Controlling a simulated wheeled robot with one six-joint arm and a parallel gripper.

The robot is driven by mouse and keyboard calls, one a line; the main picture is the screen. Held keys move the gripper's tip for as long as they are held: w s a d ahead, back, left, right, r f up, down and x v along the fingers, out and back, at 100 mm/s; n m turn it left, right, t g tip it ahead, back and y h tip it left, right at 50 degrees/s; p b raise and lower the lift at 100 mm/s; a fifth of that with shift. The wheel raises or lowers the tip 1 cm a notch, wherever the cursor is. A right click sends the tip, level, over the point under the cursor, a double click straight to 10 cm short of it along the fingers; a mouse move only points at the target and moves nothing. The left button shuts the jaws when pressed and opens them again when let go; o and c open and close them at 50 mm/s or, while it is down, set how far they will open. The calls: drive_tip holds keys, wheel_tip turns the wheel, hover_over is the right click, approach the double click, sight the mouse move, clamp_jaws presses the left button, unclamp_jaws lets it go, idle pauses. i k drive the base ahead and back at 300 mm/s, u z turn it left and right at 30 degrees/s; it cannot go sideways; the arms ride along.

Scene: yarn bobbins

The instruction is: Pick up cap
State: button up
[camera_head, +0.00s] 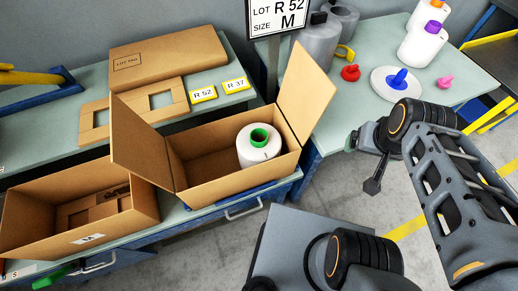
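Several caps or cap-like pieces are in view. A red cap (350,73) and a pink cap (446,82) lie loose on the right table. A blue cap (398,77) sits in the middle of a white round piece (387,88). Purple (433,27) and orange (437,4) caps are on white bobbins at the upper right. A white bobbin (259,148) with a green top (259,137) stands in the open box. My gripper (372,168) is in front of the right table, apart from the caps; its fingers cannot be made out clearly.
The open cardboard box (205,195) has raised flaps. Another box (75,232) stands at left. A sign (277,17) reads LOT R 52, SIZE M. Grey containers (320,40) and a yellow ring (345,52) are at the right table's back. Bare tabletop (345,110) shows near its front left.

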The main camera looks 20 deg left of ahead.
sight(351, 73)
drive_tip(key=z, duration=1.75)
drive_tip(key=i, duration=2.1)
drive_tip(key=u, duration=3.35)
drive_tip(key=i, duration=0.5)
drive_tip(key=u, duration=0.05)
